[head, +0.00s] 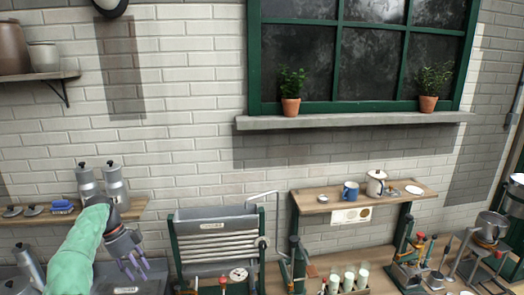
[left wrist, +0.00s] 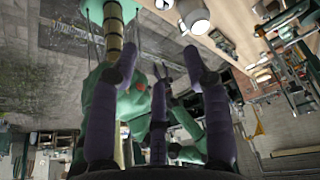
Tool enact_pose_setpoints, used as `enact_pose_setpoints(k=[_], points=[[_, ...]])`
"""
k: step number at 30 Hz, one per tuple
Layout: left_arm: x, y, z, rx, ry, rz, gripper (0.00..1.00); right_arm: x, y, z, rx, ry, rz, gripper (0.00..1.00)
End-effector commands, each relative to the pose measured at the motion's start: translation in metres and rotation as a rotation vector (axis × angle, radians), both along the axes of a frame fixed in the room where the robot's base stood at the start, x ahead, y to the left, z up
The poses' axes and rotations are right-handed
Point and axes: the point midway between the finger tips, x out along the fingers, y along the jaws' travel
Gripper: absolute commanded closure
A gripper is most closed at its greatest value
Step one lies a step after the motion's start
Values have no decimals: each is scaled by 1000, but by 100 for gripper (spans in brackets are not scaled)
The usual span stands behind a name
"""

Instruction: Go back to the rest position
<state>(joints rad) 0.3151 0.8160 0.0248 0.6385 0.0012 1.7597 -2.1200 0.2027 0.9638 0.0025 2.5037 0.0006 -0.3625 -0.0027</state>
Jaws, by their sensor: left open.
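My left gripper (head: 134,264) is at the lower left of the head view, on my green-sleeved arm. Its purple fingers are spread and point down, with nothing between them. It is in front of the left shelf and just above a grey metal basin (head: 125,290). In the left wrist view, the open fingers of my left gripper (left wrist: 160,68) frame an empty gap, with green parts of my own body behind. My right gripper cannot be made out in either view.
The left wooden shelf (head: 140,208) holds two metal canisters (head: 101,183) close behind my left gripper. A green-framed rack (head: 217,240) stands to its right. A wooden shelf (head: 330,203) carries a blue mug (head: 350,191) and a white pot (head: 376,183). Tools and bottles crowd the lower right.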

Motion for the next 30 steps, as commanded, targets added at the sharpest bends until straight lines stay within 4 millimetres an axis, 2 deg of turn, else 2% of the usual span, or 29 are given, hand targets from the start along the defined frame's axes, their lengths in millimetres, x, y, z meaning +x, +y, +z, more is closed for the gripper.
enact_pose_setpoints(k=[2,8,14,17,20,23,26,30], points=[[0,-1,-4,-1,5,3,52,0,0,0,0,1,0,42],[6,-10,-33,7,34,82,52,0,0,0,0,-1,0,42],[12,-23,-71,19,70,186,52,1,0,0,0,-1,0,42],[13,-32,-96,27,97,256,52,0,0,0,0,-1,0,42],[12,-44,-127,35,127,340,52,0,0,0,0,0,0,42],[6,-61,-166,46,169,449,52,0,0,0,0,0,0,42],[-7,-84,-214,58,221,592,52,0,0,0,0,-1,0,42],[-38,-119,-279,77,296,813,52,0,0,0,0,-1,0,42]])
